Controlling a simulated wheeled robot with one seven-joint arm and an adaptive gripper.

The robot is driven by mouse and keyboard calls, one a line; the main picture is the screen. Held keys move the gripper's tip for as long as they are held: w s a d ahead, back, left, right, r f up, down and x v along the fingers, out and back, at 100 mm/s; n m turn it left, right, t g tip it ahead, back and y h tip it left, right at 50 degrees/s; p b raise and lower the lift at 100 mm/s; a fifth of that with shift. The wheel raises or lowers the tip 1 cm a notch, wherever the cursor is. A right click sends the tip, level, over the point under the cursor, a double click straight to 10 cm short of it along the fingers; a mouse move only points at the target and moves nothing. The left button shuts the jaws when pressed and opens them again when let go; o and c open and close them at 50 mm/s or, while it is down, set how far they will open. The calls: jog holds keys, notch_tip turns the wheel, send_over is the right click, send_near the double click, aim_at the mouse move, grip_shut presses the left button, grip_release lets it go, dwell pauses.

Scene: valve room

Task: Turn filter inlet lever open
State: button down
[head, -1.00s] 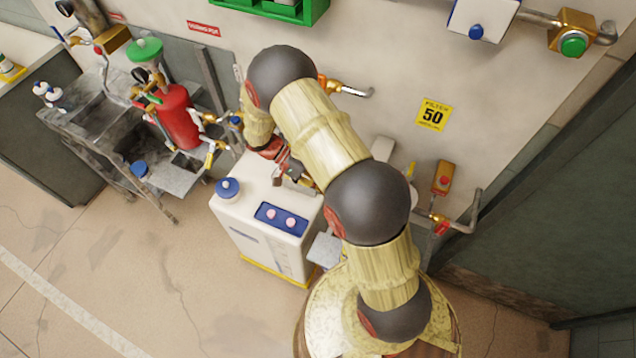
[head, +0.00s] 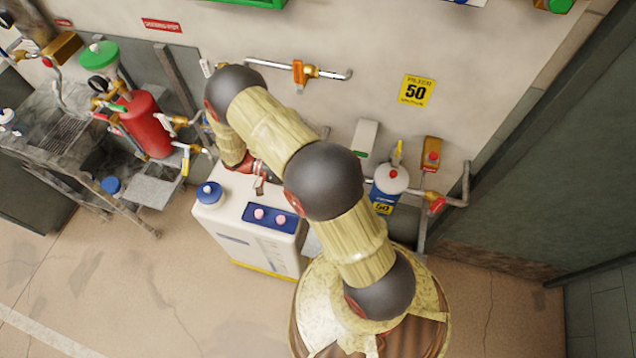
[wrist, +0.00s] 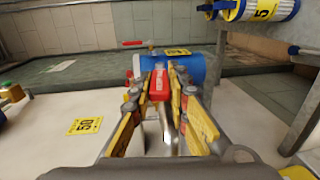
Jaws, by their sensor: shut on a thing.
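The filter (head: 388,183), blue with a white cap and a yellow label, stands at the wall, right of my arm's elbow. In the wrist view the blue filter body (wrist: 198,68) lies straight ahead, just beyond my fingertips. A red lever handle (wrist: 159,83) sits between the yellow fingers of my gripper (wrist: 158,78), which is shut on it. A pale metal pipe (wrist: 166,136) shows between the fingers. In the head view my gripper (head: 261,182) is only partly visible, and the held lever is hidden behind my arm.
A white cabinet (head: 232,224) with a blue panel stands below my gripper. Another red lever (head: 437,204) is on the pipe right of the filter. An orange valve (head: 299,73) is on the wall above. A red cylinder (head: 147,125) stands left. Floor at the front left is clear.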

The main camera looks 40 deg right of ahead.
jog(key=shift+f, duration=0.1)
jog(key=c, duration=1.7)
grip_release()
jog(key=shift+w, duration=0.1)
jog(key=v, duration=1.2)
jog(key=shift+c, duration=0.5)
